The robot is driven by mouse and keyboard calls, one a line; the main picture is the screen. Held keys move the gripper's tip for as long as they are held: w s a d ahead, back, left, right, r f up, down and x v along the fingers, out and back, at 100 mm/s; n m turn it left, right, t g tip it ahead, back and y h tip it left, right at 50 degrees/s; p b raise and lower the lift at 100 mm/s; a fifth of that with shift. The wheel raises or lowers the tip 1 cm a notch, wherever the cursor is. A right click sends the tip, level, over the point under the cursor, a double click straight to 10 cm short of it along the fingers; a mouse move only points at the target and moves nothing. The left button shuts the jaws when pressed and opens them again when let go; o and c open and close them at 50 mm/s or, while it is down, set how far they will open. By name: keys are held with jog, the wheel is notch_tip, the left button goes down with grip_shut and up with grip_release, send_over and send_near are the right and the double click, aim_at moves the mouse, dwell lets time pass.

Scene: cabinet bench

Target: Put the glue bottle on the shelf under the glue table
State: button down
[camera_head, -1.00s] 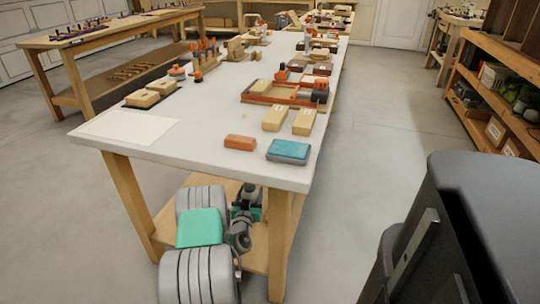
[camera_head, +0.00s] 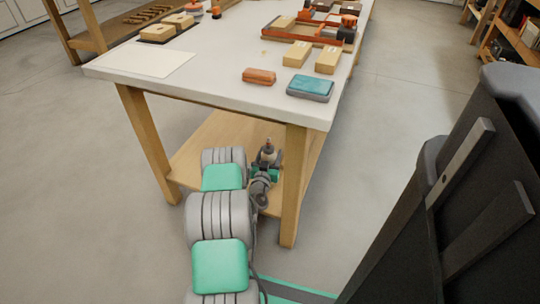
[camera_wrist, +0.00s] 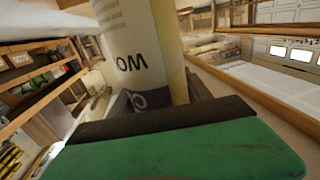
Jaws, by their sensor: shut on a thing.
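The glue bottle (camera_wrist: 135,45) is pale with dark lettering and fills the top middle of the wrist view. My gripper (camera_wrist: 158,100) is shut on it. In the head view the small bottle (camera_head: 268,150) stands up roughly upright from my gripper (camera_head: 267,170). The glue table (camera_head: 220,75) has a white top and wooden legs. Its wooden lower shelf (camera_head: 215,133) lies beneath the top. My gripper and the bottle appear in front of the shelf's right part, near the front right leg. Whether the bottle touches the shelf cannot be told.
The front right leg (camera_head: 293,185) stands close to the right of my gripper. The tabletop holds an orange block (camera_head: 259,76), a blue sponge-like block (camera_head: 310,87) and wooden blocks (camera_head: 297,54). The visible shelf surface looks bare. Shelving (camera_head: 515,45) stands far right.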

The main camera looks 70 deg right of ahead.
jog(key=shift+c, duration=2.3)
grip_release()
jog(key=shift+f, duration=0.1)
